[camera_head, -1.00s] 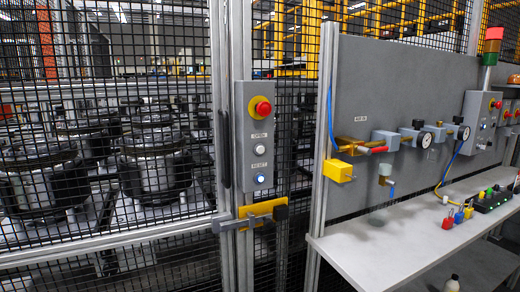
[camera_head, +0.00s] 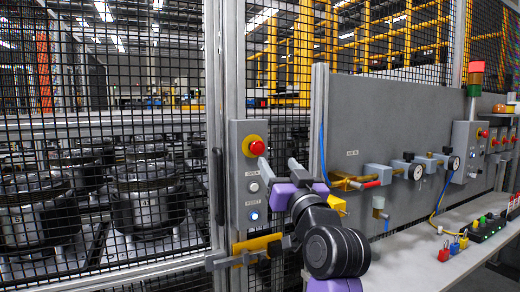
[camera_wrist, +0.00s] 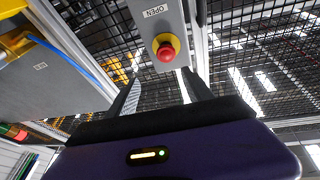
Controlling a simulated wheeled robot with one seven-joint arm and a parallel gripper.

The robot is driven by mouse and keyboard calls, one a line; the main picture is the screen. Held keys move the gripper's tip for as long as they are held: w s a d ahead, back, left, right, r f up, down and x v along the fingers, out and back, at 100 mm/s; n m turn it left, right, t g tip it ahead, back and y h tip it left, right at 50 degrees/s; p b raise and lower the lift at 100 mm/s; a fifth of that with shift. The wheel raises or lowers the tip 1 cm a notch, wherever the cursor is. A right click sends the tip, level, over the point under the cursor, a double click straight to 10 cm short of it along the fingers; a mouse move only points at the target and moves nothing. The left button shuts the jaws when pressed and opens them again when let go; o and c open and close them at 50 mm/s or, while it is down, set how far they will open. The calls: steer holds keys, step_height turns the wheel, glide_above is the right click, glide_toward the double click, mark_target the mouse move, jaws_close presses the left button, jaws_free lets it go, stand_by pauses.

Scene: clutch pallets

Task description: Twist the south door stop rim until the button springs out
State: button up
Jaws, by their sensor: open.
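The stop button (camera_head: 257,147) is a red mushroom head on a yellow round base, at the top of a grey box (camera_head: 240,200) on the door post. I cannot read a label naming it south. My gripper (camera_head: 278,163) is open and empty, with its two fingers pointing toward the box from the right, close to the button's height. In the wrist view the red button (camera_wrist: 166,53) shows beyond and between the fingertips (camera_wrist: 160,77), apart from them. Whether the button is pressed in cannot be told.
Below the stop are the white OPEN button (camera_head: 254,187) and the lit RESET button (camera_head: 253,215). A yellow latch (camera_head: 257,243) sits lower on the door. Mesh fence is at left. A grey panel (camera_head: 400,125) with valves and a workbench (camera_head: 420,262) stand at right.

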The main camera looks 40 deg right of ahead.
mark_target(259, 149)
steer(key=shift+w+d+r+n+g+y+p, duration=0.2)
steer(key=shift+w+d+r+g+y+p, duration=0.3)
steer(key=shift+w, duration=1.2)
steer(key=shift+w+d+r+n+g+y+p, duration=0.25)
steer(key=shift+w+d+y, duration=0.45)
steer(key=shift+w, duration=1.05)
steer(key=shift+w+d+r+n+g+y+p, duration=0.15)
steer(key=shift+w+d+r+g+y+p, duration=0.2)
steer(key=shift+w+y, duration=0.9)
steer(key=shift+w+r+h, duration=0.1)
steer(key=shift+w+h, duration=0.35)
